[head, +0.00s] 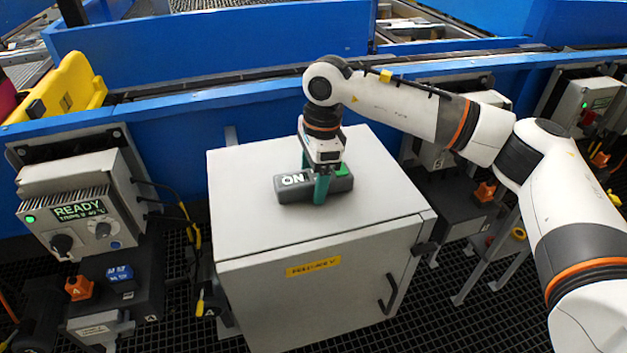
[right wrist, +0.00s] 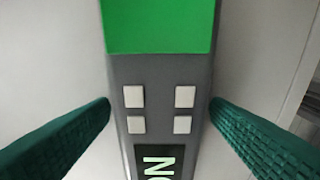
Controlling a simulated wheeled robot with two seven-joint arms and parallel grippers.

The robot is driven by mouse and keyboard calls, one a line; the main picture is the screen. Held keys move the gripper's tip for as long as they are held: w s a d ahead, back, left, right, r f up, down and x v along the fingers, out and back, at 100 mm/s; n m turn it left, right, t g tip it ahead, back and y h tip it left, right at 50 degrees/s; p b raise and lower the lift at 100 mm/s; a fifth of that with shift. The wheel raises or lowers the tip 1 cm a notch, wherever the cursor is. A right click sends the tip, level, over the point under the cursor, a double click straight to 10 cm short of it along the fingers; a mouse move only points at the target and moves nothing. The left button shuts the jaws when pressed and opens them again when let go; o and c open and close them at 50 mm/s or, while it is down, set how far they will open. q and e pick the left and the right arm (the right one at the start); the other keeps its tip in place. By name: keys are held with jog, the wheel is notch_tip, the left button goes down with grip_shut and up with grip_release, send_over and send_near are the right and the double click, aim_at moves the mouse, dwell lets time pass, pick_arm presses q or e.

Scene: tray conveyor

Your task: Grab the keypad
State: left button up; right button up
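The keypad (head: 341,184) is a dark grey slab with a lit "ON" display and a green part at its right end. It lies flat on top of the grey cabinet (head: 260,222). In the right wrist view the keypad (right wrist: 160,72) runs up the middle, with its green area, several pale buttons and part of the display showing. My right gripper (head: 312,176) points down over the keypad's middle. Its teal fingers stand one on each long side, and they look spread, with narrow gaps beside the keypad (right wrist: 161,104). Contact at the tips is hard to judge. My left gripper is out of view.
A control box reading "READY" (head: 90,205) stands left of the cabinet. The blue conveyor wall (head: 210,45) runs behind. More boxes and orange-topped devices stand at the right, under my right arm. The cabinet top around the keypad is clear.

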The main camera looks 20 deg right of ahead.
jog(key=c, duration=1.1)
